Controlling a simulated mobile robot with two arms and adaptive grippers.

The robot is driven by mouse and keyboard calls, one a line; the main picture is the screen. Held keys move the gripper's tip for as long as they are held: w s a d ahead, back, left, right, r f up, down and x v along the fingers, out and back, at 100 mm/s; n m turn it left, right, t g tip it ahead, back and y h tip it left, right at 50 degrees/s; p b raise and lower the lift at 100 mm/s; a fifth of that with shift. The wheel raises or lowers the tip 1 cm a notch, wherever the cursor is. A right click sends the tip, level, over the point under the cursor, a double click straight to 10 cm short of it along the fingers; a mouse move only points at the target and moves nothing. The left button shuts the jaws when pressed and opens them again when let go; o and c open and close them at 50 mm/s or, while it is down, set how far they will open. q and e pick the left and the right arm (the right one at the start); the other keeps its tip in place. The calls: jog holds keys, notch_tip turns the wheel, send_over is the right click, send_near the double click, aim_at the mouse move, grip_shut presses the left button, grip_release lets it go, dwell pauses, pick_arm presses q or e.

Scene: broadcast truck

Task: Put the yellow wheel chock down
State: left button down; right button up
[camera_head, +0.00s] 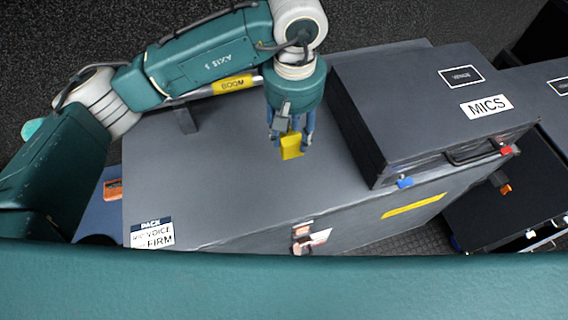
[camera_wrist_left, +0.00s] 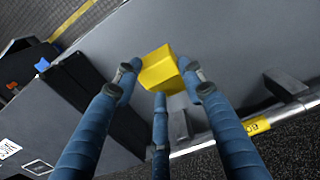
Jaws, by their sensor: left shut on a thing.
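The yellow wheel chock (camera_head: 291,146) is a small yellow block held between the blue fingers of my left gripper (camera_head: 291,135), above the grey top of a large case (camera_head: 225,185). In the left wrist view the chock (camera_wrist_left: 160,68) sits between the fingertips of the left gripper (camera_wrist_left: 160,85). The left gripper is shut on it and points down. I cannot tell whether the chock touches the case top. My right gripper is not in view.
A dark case labelled MICS (camera_head: 420,105) stands on the right part of the large case. A dark upright block (camera_head: 185,119) stands near the back left edge, by a yellow BOOM label (camera_head: 232,85). The case top left of and in front of the chock is clear.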

aim_at(291, 137)
pick_arm(q)
notch_tip(291, 137, down, 14)
jog(key=p, duration=0.3)
jog(key=shift+w+f, duration=0.1)
jog(key=shift+f, duration=0.45)
jog(key=c, duration=1.2)
grip_release()
jog(key=shift+o, duration=1)
jog(key=shift+w, duration=0.1)
notch_tip(291, 137, up, 11)
jog(key=b, duration=0.3)
jog(key=shift+f, duration=0.15)
jog(key=shift+r+b, duration=0.3)
jog(key=shift+r, duration=0.4)
